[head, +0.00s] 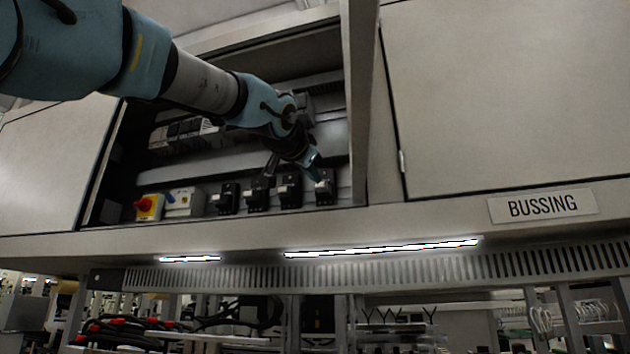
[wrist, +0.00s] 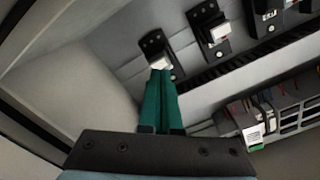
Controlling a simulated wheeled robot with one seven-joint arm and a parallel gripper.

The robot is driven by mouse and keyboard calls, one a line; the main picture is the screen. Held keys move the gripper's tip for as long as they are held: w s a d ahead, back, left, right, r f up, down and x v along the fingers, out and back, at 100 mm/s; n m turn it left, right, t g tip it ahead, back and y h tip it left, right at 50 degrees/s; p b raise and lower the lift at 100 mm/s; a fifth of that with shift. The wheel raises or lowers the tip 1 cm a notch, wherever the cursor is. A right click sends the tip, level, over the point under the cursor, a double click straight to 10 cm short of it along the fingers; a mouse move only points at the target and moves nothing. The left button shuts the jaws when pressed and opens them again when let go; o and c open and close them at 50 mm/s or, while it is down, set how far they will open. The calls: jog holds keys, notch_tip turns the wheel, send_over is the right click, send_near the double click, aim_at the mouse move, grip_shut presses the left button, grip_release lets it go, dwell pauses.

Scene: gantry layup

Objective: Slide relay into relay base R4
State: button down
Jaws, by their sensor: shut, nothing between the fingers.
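Several black relay bases sit in a row along the lower rail of the open cabinet. The rightmost base (head: 325,188) is the one nearest my gripper (head: 313,160). In the wrist view that base (wrist: 152,42) carries a pale block, apparently a relay (wrist: 161,62), just beyond my green fingertips (wrist: 160,75). The fingers are together with nothing between them. They partly hide the block, and I cannot tell whether they touch it. The neighbouring base (wrist: 208,14) also carries a pale block (wrist: 219,34). No R4 label is readable.
A red and yellow switch (head: 149,207) is at the row's left end. Grey modules (head: 185,134) line the rail above. The cabinet's right post (head: 357,100) stands close beside my gripper. A slotted duct (wrist: 228,66) runs beside the bases in the wrist view.

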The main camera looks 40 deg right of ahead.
jog(key=b+v, duration=0.4)
jog(key=v, duration=0.7)
jog(key=shift+b, duration=0.4)
jog(key=shift+a, duration=0.2)
